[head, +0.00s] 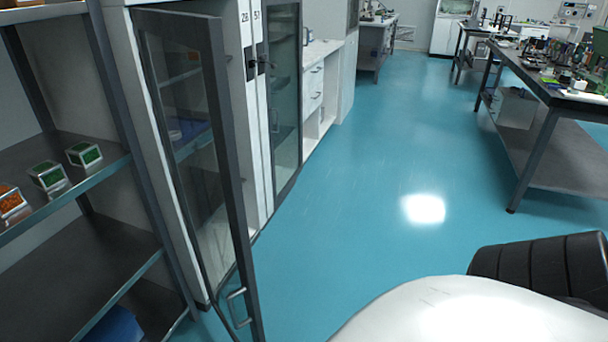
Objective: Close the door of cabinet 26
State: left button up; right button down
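A tall white cabinet with a small number plate (245,29) stands at the left of the head view. The plate looks like 26, but it is small and hard to read. Its glass door (190,140) with a dark grey frame stands open, swung out toward me. Its free edge is on the right, and a metal bar handle (237,307) sits low near that edge. Through the glass and the gap, shelves show inside. Neither of my grippers is in view.
A neighbouring cabinet with a glass door (285,100) stands just right. A dark shelf rack (70,235) with small boxes is close on the left. The blue floor (370,170) is clear to a workbench (560,160) at right.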

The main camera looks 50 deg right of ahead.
aim_at(203, 33)
jog(key=z, duration=1)
jog(key=i, duration=0.5)
jog(key=z, duration=0.9)
jog(key=k, duration=0.5)
jog(key=u, duration=1.4)
jog(key=i, duration=0.25)
jog(key=z, duration=0.8)
